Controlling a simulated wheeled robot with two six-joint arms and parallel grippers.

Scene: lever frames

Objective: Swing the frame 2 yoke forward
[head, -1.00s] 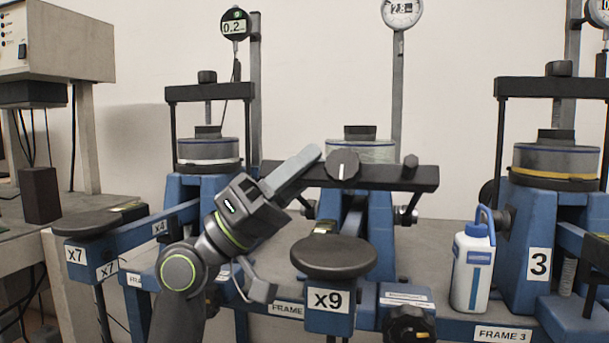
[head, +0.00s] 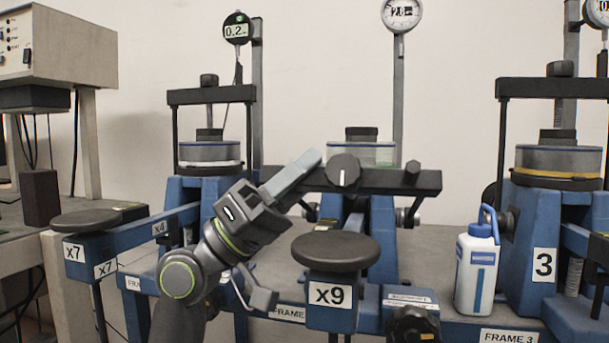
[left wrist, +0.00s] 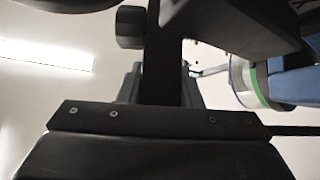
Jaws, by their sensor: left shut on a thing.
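Frame 2 is the middle blue frame. Its yoke, a dark crossbar (head: 392,181) with a round knob at its middle, lies across the front of the frame, below the top of the pale greenish cell (head: 372,154). My left gripper (head: 305,172) is shut on the yoke at its left part; its fingers hide that stretch of bar. In the left wrist view a dark bar (left wrist: 175,75) runs up between my finger parts, probably the yoke, but it is too close to be sure. My right gripper is not in view.
The round x9 pan (head: 335,250) stands in front of frame 2, close to my left forearm. The x7 pan (head: 86,221) is at left. A white bottle with a blue cap (head: 475,272) stands before frame 3 (head: 530,240). Frame 3's yoke (head: 553,88) is upright.

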